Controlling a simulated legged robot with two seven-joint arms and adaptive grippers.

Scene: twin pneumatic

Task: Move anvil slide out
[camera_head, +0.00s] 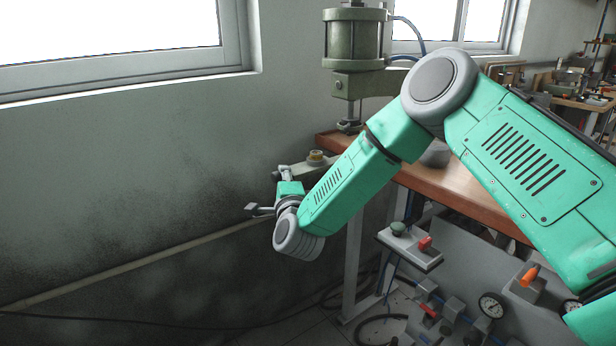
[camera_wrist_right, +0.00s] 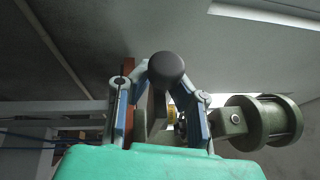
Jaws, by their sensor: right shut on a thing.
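The anvil slide (camera_head: 299,168) is a grey bar with a brass round piece (camera_head: 316,155) on it, at the left end of the bench under the press. In the right wrist view a dark round knob (camera_wrist_right: 166,68) sits between the fingertips, with the brass piece (camera_wrist_right: 171,114) behind it. My right gripper (camera_head: 286,172) is shut on this knob at the slide's outer end; its two fingers (camera_wrist_right: 165,80) close around it from both sides. My forearm hides part of the slide and bench. My left gripper is not in view.
The green press cylinder (camera_head: 353,40) stands above the bench (camera_head: 460,200), with its ram (camera_head: 349,115) below.

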